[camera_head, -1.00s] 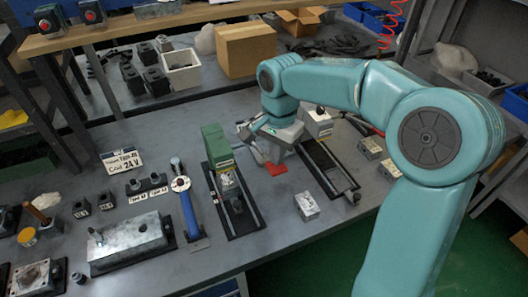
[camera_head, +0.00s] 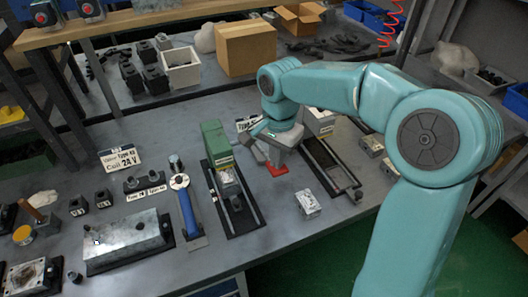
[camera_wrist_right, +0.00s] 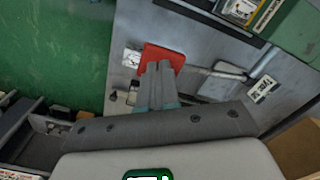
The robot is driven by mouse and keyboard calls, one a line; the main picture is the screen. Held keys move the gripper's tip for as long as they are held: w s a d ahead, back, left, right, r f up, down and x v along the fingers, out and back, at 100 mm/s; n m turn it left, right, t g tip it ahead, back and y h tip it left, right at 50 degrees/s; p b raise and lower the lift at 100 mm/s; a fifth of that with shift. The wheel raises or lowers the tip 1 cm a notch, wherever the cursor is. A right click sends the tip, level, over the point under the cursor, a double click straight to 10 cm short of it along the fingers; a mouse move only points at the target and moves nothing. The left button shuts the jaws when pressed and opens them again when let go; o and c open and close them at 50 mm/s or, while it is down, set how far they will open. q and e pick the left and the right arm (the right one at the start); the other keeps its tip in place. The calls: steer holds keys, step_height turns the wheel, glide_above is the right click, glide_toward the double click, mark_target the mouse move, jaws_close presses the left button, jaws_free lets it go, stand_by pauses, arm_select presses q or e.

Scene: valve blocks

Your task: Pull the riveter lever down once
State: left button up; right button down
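My right gripper (camera_wrist_right: 160,85) reaches down over the bench; its two fingers lie side by side, close together. A flat red piece (camera_wrist_right: 163,58) lies right at the fingertips. I cannot tell whether the fingers only touch it or pinch it. In the head view the red piece (camera_head: 277,170) shows just below the right gripper (camera_head: 278,158). A grey bar (camera_wrist_right: 222,72) runs beside it in the wrist view. I take the red piece as the lever's end, but the riveter's body is mostly hidden. My left gripper is out of view.
A green block on a black rail (camera_head: 217,145) stands left of the gripper. Another dark rail (camera_head: 328,165) lies to its right. A small metal block (camera_head: 308,203) sits in front.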

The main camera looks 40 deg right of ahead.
steer(key=shift+f+b, duration=4.65)
steer(key=shift+f, duration=1.45)
step_height(320, 180, up, 18)
steer(key=p, duration=1.5)
steer(key=shift+f, duration=0.1)
steer(key=shift+w, duration=0.1)
